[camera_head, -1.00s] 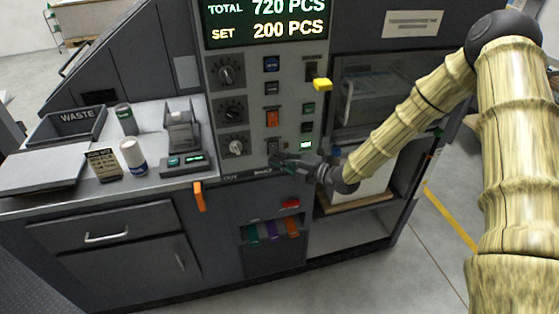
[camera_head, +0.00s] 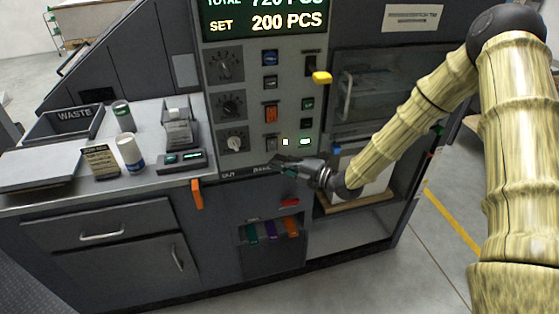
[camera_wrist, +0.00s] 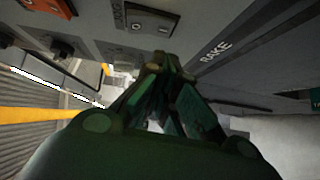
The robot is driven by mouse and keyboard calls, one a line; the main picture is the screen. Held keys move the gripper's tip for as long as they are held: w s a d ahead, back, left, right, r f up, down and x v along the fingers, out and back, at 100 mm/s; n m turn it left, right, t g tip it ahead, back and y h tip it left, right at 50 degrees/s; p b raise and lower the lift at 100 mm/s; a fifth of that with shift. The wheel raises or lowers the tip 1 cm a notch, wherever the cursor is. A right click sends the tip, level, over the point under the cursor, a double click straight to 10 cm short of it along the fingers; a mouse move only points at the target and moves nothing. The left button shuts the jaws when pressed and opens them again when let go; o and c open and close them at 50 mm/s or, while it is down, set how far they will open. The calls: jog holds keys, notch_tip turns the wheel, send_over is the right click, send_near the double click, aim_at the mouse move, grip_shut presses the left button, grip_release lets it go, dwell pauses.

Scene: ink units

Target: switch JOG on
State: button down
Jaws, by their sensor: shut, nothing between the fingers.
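The dark rocker switch (camera_head: 271,144) sits low on the grey control panel, below the orange rocker. In the wrist view the closed fingertips (camera_wrist: 157,64) are close to the rocker, with an apparent small gap. I cannot tell which side of the rocker is pressed.
A yellow handle (camera_head: 321,78) juts out at upper right. An orange lever (camera_head: 197,194) hangs below the counter edge at left.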

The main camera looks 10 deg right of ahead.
jog(key=f+b+v, duration=0.1)
jog(key=b+v, duration=0.2)
jog(key=v, duration=0.7)
jog(key=shift+s+f, duration=0.25)
jog(key=shift+s, duration=0.4)
jog(key=s+a+f+m+g+h, duration=0.1)
jog(key=s+f+m+h, duration=0.3)
jog(key=f, duration=0.4)
jog(key=s+a+f+m+g+h, duration=0.1)
jog(key=s+f+m+g, duration=0.1)
jog(key=s+f+m, duration=0.4)
jog(key=s+a+f+m+g+h, duration=0.1)
jog(key=s+f+m+h, duration=0.3)
jog(key=f, duration=0.5)
jog(key=s+f+m+g+h, duration=0.1)
jog(key=s+f+m+g, duration=0.1)
jog(key=s, duration=0.6)
jog(key=s+d+f+m+g+h, duration=0.1)
jog(key=s+f+m+g, duration=0.2)
jog(key=s+m, duration=0.4)
jog(key=s+d+f+m+g+h, duration=0.1)
jog(key=s+f+m, duration=0.3)
jog(key=s, duration=0.5)
jog(key=shift+f+g+h, duration=0.45)
jog(key=shift+g+h, duration=0.05)
jog(key=shift+g, duration=0.3)
jog(key=shift+s, duration=0.1)
